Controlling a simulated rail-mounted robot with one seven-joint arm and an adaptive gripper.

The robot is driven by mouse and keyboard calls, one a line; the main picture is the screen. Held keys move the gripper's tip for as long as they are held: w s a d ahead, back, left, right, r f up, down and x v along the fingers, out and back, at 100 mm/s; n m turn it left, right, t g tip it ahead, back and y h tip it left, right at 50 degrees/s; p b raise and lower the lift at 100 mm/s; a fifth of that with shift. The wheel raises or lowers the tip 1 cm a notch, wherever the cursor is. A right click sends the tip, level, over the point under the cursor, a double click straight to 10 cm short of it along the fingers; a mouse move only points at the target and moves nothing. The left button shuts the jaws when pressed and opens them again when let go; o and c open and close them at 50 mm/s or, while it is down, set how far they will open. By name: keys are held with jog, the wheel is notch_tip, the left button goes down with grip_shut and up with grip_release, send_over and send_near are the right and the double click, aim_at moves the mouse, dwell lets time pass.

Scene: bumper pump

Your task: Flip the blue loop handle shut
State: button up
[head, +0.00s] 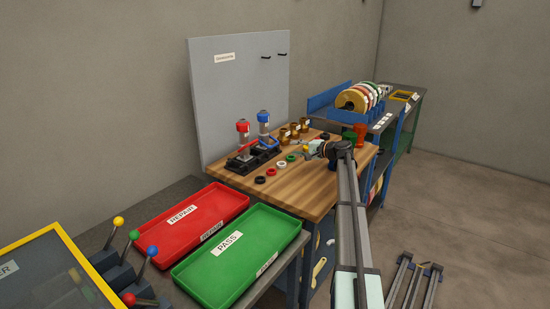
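Two small upright devices stand on a black base (255,158) on the wooden bench in the head view, one with a red top (242,126) and one with a blue top (263,117). A thin blue part (276,138), perhaps the blue loop handle, slants down to the right from the blue-topped device. Its loop shape is too small to make out. My gripper (301,144) is over the bench, right of the blue-topped device and apart from it. Its fingers are too small to tell open from shut.
Several red, white, green and black rings (271,172) lie in front of my gripper. Brass-coloured cylinders (294,130) stand just behind it. A red tray (190,250) and a green tray (273,222) are at the front left. A grey panel (235,90) stands behind the bench.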

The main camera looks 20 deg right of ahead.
jog(key=shift+s, duration=0.15)
jog(key=p+x, duration=0.1)
jog(key=x, duration=1.1)
jog(key=shift+r+p, duration=0.2)
jog(key=shift+p, duration=0.2)
jog(key=shift+d, duration=0.1)
grip_shut()
